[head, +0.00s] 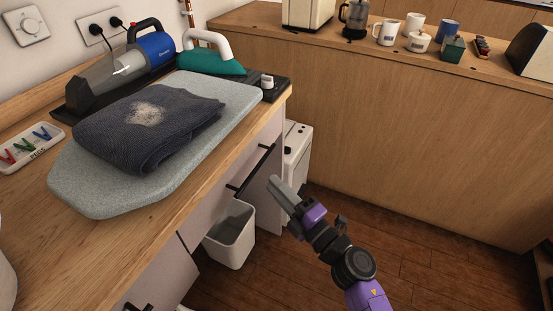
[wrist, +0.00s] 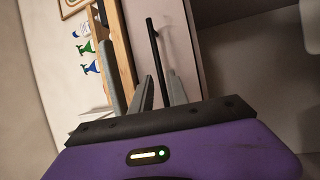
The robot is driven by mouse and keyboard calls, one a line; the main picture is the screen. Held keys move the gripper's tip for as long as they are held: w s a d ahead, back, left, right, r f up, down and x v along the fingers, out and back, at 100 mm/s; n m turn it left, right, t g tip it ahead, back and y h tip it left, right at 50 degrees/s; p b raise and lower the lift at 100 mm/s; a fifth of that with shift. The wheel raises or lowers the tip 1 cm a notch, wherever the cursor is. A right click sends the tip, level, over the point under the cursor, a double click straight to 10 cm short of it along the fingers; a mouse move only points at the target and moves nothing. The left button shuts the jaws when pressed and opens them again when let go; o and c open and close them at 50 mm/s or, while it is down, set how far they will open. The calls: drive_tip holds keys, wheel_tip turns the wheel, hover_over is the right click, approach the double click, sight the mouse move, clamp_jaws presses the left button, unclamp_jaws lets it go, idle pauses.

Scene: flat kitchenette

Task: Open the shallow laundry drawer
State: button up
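The shallow laundry drawer has a pale front (head: 225,178) just under the wooden counter, and it looks closed. Its long black bar handle (head: 252,168) runs along the front. In the wrist view the handle (wrist: 155,55) stands upright in the picture, between the lines of my fingers. My gripper (head: 280,188) is to the right of the handle in the head view, with grey fingers pointing up and left. In the wrist view my gripper (wrist: 144,75) has its fingers apart with nothing held. I cannot tell how far the fingertips are from the handle.
A pale bin (head: 231,237) stands below the drawer. A white appliance (head: 296,150) stands behind my gripper. An ironing pad (head: 90,190) with a folded dark towel (head: 150,125) lies on the counter. The wooden floor (head: 430,255) at right is clear.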

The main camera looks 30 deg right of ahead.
sight(258, 166)
drive_tip(key=x, duration=0.7)
drive_tip(key=shift+w+a+r, duration=0.1)
drive_tip(key=shift+w+a, duration=0.1)
drive_tip(key=shift+w, duration=0.1)
clamp_jaws()
idle(1.2)
